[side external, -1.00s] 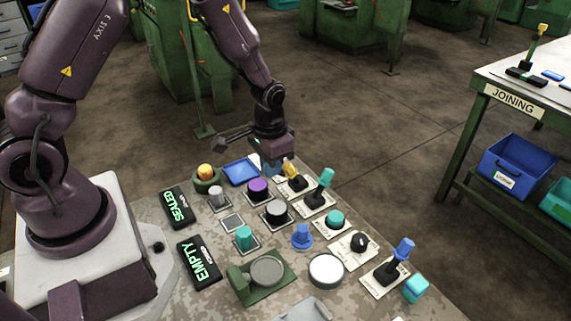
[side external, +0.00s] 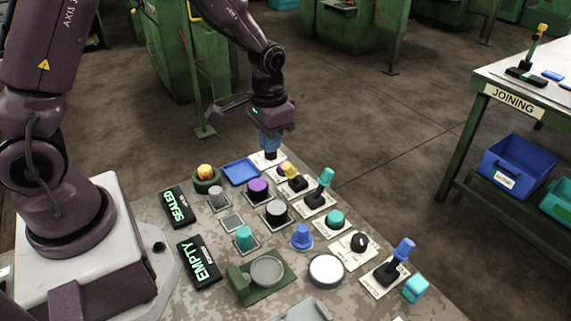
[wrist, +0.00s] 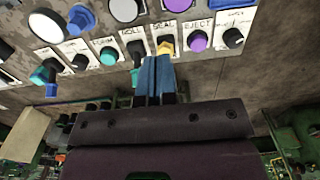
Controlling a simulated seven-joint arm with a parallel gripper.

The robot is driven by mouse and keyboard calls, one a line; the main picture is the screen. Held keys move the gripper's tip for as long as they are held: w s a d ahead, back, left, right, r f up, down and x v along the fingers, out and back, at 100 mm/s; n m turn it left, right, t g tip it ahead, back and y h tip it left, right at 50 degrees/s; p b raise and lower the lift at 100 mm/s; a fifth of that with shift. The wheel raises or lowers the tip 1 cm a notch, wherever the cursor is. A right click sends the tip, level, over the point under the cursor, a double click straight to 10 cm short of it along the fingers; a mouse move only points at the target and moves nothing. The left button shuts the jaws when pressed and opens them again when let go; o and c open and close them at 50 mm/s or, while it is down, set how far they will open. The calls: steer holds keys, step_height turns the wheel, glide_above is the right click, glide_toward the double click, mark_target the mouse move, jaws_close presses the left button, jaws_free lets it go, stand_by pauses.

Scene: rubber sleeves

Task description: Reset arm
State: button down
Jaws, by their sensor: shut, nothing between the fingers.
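My gripper (side external: 269,150) is above the far edge of the control table, behind the yellow-handled lever (side external: 288,171) and apart from the table. Its blue fingers (wrist: 154,80) are together with nothing between them in the wrist view. The yellow handle (wrist: 166,46) shows just beyond the fingertips there, by a plate marked SEAL. A lit display reads SEALED (side external: 178,207) and another reads EMPTY (side external: 199,262).
Several buttons and levers cover the table, among them a purple button (side external: 257,186), a teal-topped lever (side external: 325,178) and a blue-topped lever (side external: 403,248). The air above the table is clear.

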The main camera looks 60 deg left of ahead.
steer(key=s+d+r+t, duration=0.2)
steer(key=s+r+t, duration=0.3)
steer(key=s+r, duration=1.1)
step_height(320, 180, up, 5)
steer(key=shift+s+d+f+t, duration=0.2)
steer(key=shift+s+d+t, duration=0.1)
steer(key=shift+d, duration=0.05)
